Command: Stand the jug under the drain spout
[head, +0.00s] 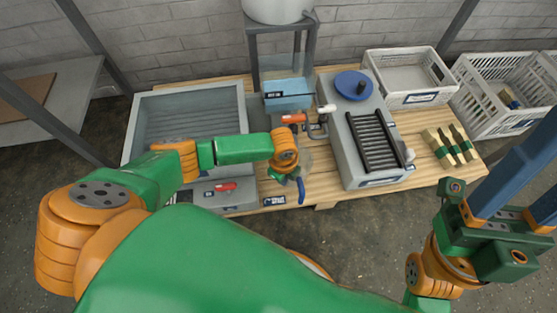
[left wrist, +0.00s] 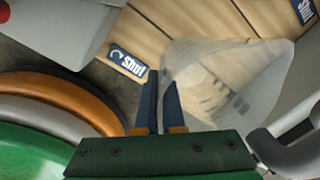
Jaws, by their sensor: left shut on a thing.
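The pale see-through jug (head: 309,158) is on or just above the table, partly hidden by my left gripper (head: 300,190). In the left wrist view the jug (left wrist: 215,75) lies tilted across the picture, and my left gripper (left wrist: 160,95) overlaps its near side. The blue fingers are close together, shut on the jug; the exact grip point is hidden. A grey bent pipe (head: 317,129), which looks like the drain spout, is just behind the jug, beside the grey press body (head: 349,150). My right gripper (head: 532,185) is at the right edge, fingers apart and tips cut off, away from the jug.
A black rack (head: 375,141), white crates (head: 412,97) and wood blocks (head: 449,145) are right. Bare table shows in front.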

